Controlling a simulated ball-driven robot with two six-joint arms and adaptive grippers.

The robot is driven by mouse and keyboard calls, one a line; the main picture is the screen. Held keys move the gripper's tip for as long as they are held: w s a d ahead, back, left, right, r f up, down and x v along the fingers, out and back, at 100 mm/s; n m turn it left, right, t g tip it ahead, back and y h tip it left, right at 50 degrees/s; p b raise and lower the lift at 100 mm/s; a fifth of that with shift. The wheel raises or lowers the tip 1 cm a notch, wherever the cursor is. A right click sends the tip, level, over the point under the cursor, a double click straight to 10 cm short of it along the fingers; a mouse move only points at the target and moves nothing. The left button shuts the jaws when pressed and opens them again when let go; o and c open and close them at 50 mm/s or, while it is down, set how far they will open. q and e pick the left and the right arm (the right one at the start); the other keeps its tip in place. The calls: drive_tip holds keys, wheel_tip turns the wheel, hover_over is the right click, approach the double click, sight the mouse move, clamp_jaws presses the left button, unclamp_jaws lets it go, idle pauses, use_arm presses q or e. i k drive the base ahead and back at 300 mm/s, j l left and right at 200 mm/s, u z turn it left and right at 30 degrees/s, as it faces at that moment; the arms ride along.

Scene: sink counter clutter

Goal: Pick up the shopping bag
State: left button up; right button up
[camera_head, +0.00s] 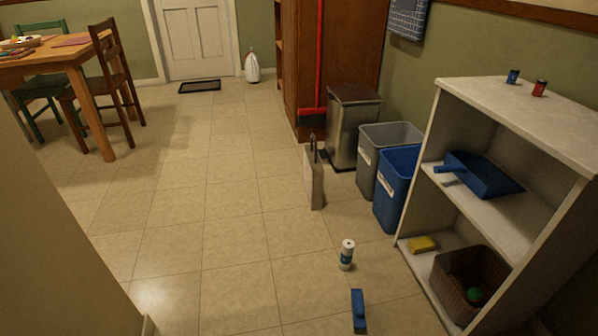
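The shopping bag (314,180) looks like a pale, narrow upright bag with a dark handle on top. It stands on the tiled floor near the middle of the view, left of the bins and apart from them. Neither of my grippers shows in the head view, so I cannot see their state.
A metal trash can (351,128), a grey bin (383,155) and a blue bin (396,187) stand right of the bag. A white bottle (346,255) and a blue object (358,311) are on the floor nearer me. A white shelf (515,115) is at right. Floor left of the bag is clear.

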sight(313, 170)
drive_tip(key=i+u, duration=0.4)
drive_tip(key=i, duration=0.25)
drive_tip(key=i+l+u, duration=0.2)
drive_tip(key=i+u, duration=0.25)
drive_tip(key=i, duration=0.15)
